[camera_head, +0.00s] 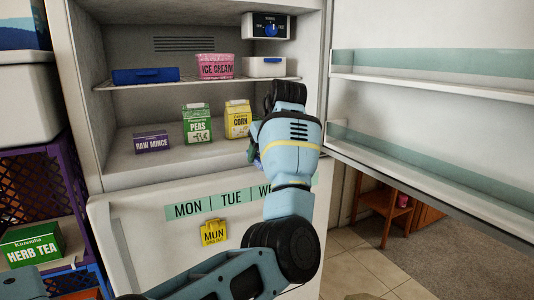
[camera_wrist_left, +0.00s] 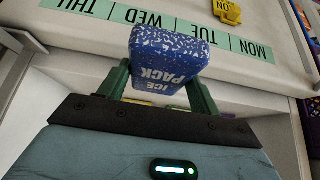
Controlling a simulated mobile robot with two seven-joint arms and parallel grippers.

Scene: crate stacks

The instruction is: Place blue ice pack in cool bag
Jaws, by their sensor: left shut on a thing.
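The blue ice pack (camera_wrist_left: 168,52), speckled white and lettered ICE PACK, is between the green fingers of my left gripper (camera_wrist_left: 160,84) in the left wrist view. The gripper is shut on it. In the head view my left gripper (camera_head: 256,148) is in front of the open fridge, at the right of its lower shelf. There my own wrist hides most of the fingers and the pack. I see no cool bag that I can make out in either view. My right gripper is not in view.
The fridge shelves hold a blue tray (camera_head: 145,76), ice cream (camera_head: 215,66), a white drawer (camera_head: 264,67), raw mince (camera_head: 151,142), peas (camera_head: 197,125) and corn (camera_head: 237,119). The open door (camera_head: 430,110) stands at the right. A purple crate (camera_head: 75,185) and herb tea (camera_head: 32,246) are at the left.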

